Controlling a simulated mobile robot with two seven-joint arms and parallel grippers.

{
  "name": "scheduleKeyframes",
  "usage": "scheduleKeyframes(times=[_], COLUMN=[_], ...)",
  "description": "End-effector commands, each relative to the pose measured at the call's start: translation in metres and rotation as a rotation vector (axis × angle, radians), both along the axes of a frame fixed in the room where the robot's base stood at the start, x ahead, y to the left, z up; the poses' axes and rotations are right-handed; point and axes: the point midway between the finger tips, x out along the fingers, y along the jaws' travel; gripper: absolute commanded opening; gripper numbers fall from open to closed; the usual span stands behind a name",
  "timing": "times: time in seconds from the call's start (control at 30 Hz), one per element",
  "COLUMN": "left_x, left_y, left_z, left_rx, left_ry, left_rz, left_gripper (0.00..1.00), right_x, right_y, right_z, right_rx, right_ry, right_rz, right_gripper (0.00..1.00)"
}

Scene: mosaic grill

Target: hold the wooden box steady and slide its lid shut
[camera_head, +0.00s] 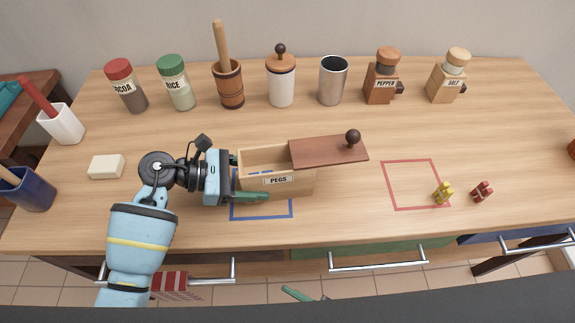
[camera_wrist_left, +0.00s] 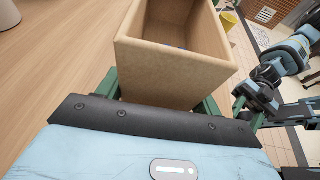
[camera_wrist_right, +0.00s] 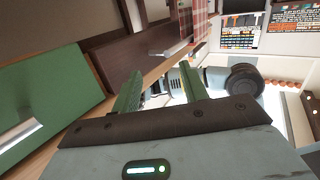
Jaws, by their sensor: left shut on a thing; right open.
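The wooden box (camera_head: 300,186), labelled PEGS, stands on the table over a blue square outline. Its brown lid (camera_head: 325,151) with a dark round knob (camera_head: 352,137) covers the right part and sticks out past the right end. The left part is open; a bit of blue shows inside, too small to identify. My left gripper (camera_head: 252,178) is shut on the box's left end, one finger on each long side; the left wrist view shows the box (camera_wrist_left: 170,72) between its fingers. My right gripper (camera_wrist_right: 160,80) is open and empty, below the table's front edge; one green fingertip shows in the head view.
A red square outline (camera_head: 386,190) lies to the right, with a yellow (camera_head: 443,192) and a red small piece (camera_head: 482,191) near it. Jars, a cup and mills line the back. Drawer handles (camera_head: 378,258) jut from the table front.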

Motion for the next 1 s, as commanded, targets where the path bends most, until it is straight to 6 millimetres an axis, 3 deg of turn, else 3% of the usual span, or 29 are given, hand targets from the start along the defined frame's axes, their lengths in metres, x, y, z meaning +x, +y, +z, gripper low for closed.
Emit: scheduleKeyframes(times=[0.23,0.5,0.67,1.0], left_x=[0.000,0.000,0.000,0.000], left_y=[0.000,0.000,0.000,0.000], left_z=[-0.001,-0.001,-0.001,-0.001], left_rx=[0.002,0.002,0.002,0.002], left_ry=[0.001,0.001,0.001,0.001], left_rz=[0.000,0.000,0.000,0.000], left_gripper=[0.34,0.34,0.34,0.34], right_x=[-0.007,-0.030,-0.024,0.031], right_y=[0.050,0.070,0.065,0.048], right_z=[0.095,0.199,0.227,0.249], right_rx=[0.251,0.481,0.471,0.193], right_ry=[-0.261,-0.614,-0.820,-1.163], right_rz=[0.252,0.591,0.781,1.116], right_gripper=[0.44,0.44,0.44,0.44])
